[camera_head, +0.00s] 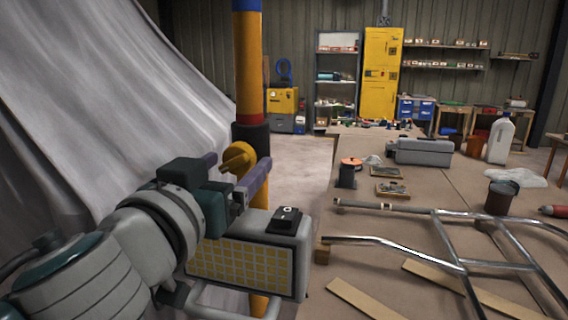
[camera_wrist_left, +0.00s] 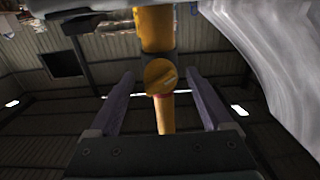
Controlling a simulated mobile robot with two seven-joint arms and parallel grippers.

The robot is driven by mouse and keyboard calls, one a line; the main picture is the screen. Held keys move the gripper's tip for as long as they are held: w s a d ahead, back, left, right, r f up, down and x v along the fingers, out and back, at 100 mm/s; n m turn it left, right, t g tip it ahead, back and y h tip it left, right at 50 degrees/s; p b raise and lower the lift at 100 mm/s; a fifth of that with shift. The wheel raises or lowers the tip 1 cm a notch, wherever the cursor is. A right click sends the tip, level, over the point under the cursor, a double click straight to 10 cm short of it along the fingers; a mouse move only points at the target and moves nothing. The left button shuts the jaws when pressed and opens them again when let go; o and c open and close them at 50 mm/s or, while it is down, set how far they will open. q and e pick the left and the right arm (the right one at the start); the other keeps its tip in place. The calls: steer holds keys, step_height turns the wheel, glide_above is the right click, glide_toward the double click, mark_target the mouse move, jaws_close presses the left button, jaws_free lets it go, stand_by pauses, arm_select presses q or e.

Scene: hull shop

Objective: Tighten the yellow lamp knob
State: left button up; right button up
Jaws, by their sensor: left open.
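The yellow knob (camera_head: 239,158) sits at the dark collar (camera_head: 251,138) of an upright yellow post (camera_head: 249,60). My left gripper (camera_head: 232,172) is open, with its two purple fingers at the knob. In the left wrist view the round knob (camera_wrist_left: 160,76) shows face-on between the spread fingers, with a visible gap on each side. How far the fingertips reach along the knob is hard to tell. A grey lamp box (camera_head: 303,255) with a yellow grid face is just below the gripper. My right gripper is not in view.
A workbench (camera_head: 400,230) at the right carries a metal tube frame (camera_head: 450,262), a dark can (camera_head: 500,197), a grey toolbox (camera_head: 423,151) and a white jug (camera_head: 499,140). A grey sheet (camera_head: 100,90) hangs at the left. Open floor (camera_head: 300,165) shows behind the post.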

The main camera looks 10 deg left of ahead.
arm_select(q)
jaws_close()
stand_by(0.5)
steer(key=shift+m, duration=0.4)
steer(key=m, duration=0.4)
steer(key=shift+m, duration=0.4)
steer(key=m+p, duration=0.1)
steer(key=m, duration=0.5)
steer(key=shift+a+r+m, duration=0.1)
steer(key=shift+m, duration=0.2)
steer(key=m, duration=0.6)
steer(key=shift+p, duration=0.4)
steer(key=m+p, duration=0.1)
steer(key=m, duration=0.4)
steer(key=shift+r+m, duration=0.1)
steer(key=shift+m, duration=0.2)
